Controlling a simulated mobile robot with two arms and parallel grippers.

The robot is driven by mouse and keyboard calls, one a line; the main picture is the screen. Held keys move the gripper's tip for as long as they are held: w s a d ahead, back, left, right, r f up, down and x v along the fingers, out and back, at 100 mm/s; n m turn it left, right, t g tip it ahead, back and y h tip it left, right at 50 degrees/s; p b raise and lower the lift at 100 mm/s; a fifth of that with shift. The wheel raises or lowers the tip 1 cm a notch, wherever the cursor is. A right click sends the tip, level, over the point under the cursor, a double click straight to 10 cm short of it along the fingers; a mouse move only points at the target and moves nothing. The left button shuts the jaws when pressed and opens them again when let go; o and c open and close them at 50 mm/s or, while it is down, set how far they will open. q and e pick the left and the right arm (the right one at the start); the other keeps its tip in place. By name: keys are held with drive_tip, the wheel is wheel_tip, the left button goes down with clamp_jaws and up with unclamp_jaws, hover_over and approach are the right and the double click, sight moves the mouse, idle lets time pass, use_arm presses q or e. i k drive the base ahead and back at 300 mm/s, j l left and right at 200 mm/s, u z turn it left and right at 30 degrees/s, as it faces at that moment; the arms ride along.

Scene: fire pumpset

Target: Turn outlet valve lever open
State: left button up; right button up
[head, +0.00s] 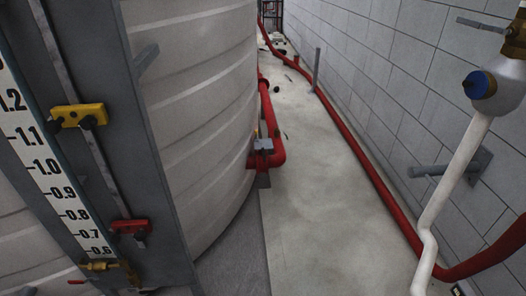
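Neither of my grippers shows in the head view. I cannot tell which fitting is the outlet valve. A small brass valve (101,265) sits at the lower left, below the level scale, with a short red lever (77,282) near the bottom edge. Farther off, a grey fitting (264,145) sits on red pipework beside the tank.
A large ribbed tank (195,95) stands at the left, with a numbered scale (50,180). A bent white pipe (455,170) rises at the right. A red pipe (365,165) runs along the block wall (400,75). Concrete floor (320,190) between is mostly clear.

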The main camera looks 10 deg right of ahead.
sight(261, 142)
drive_tip(key=i+l+u, duration=0.1)
drive_tip(key=i+l, duration=0.15)
drive_tip(key=i, duration=0.2)
drive_tip(key=i+l+u, duration=0.1)
drive_tip(key=i+l, duration=0.2)
drive_tip(key=i, duration=0.2)
